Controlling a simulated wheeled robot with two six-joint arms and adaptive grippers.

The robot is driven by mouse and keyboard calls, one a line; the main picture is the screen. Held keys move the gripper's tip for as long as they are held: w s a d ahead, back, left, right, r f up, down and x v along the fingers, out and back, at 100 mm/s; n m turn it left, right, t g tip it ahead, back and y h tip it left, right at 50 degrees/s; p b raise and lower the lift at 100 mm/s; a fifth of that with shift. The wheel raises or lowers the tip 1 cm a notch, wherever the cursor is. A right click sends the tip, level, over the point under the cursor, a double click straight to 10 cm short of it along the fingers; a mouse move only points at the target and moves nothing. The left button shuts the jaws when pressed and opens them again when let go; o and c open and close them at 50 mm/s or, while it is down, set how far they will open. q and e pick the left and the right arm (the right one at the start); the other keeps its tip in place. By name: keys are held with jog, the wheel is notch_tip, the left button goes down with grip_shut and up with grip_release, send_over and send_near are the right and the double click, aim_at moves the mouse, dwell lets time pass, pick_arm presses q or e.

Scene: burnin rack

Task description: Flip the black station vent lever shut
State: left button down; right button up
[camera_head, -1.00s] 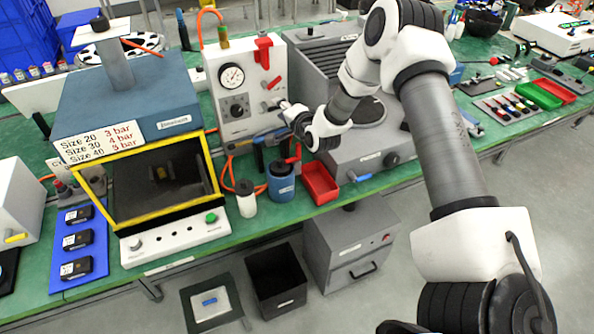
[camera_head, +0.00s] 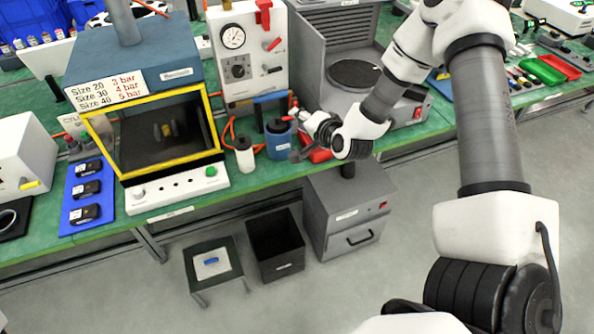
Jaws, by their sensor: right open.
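My right gripper (camera_head: 298,130) is open and empty, its fingers pointing left beside a blue canister (camera_head: 278,138). Several lever-like parts show. A red lever (camera_head: 273,44) sits tilted on the white gauge panel (camera_head: 250,84), above and left of my gripper. A small red part (camera_head: 293,101) shows just above my fingers; whether it is a lever is unclear. I cannot tell which part is the black station's vent lever, or its position. My left gripper is out of view.
A white bottle (camera_head: 244,155) stands left of the blue canister. A yellow-framed chamber (camera_head: 163,176) stands to the left. A grey cabinet (camera_head: 346,220) and a black bin (camera_head: 273,250) stand below the bench edge.

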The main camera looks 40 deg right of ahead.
jog(key=shift+n+g+y, duration=0.3)
jog(key=shift+n+g, duration=0.4)
jog(key=a+f, duration=0.2)
jog(key=f, duration=0.1)
jog(key=shift+s+a+f, duration=0.2)
jog(key=shift+s+f, duration=0.1)
jog(key=shift+s, duration=0.1)
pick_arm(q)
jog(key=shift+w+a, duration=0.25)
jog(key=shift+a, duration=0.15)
pick_arm(e)
jog(key=s+a+f+n+g, duration=0.2)
jog(key=s+a+f, duration=0.2)
jog(key=s+f, duration=0.1)
jog(key=shift+a+f+n+g+y, duration=0.3)
jog(key=shift+a+f+n, duration=0.05)
jog(key=shift+f+n, duration=0.05)
jog(key=shift+s, duration=0.1)
jog(key=s+a+f+n+g, duration=0.35)
jog(key=s+f, duration=0.25)
jog(key=s, duration=0.3)
jog(key=s+a+f+n+g, duration=0.2)
jog(key=s+a+f+g, duration=0.1)
jog(key=s+a+f, duration=0.4)
jog(key=s+d+n+g, duration=0.2)
jog(key=s+n+g, duration=0.1)
jog(key=s, duration=0.7)
jog(key=shift+s+n, duration=0.35)
jog(key=shift+n, duration=0.3)
